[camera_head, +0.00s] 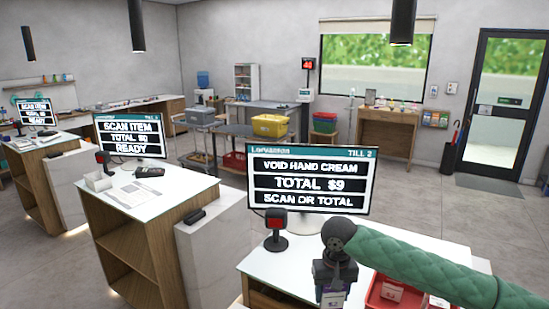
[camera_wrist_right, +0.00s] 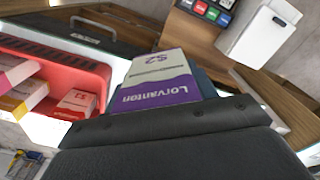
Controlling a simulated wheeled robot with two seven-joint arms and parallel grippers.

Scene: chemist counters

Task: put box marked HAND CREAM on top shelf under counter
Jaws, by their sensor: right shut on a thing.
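My right gripper (camera_head: 334,284) comes in from the right on a green sleeved arm and is shut on a small white and purple box (camera_head: 333,298). In the right wrist view the held box (camera_wrist_right: 160,85) shows "Lorvanton" and "$2"; the words HAND CREAM cannot be read on it. It is held above the near counter (camera_head: 290,262), beside a red basket. Only a sliver of the counter's wooden underside (camera_head: 262,299) shows at the bottom edge; its shelves are mostly out of view. My left gripper is not in view.
The red basket (camera_wrist_right: 98,68) holds several boxes, including a red and white one (camera_wrist_right: 76,103). The till screen (camera_head: 310,183) reads "VOID HAND CREAM", "TOTAL $9". A red-faced scanner (camera_head: 276,226) stands in front of it. Another counter (camera_head: 150,192) with open shelves stands left.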

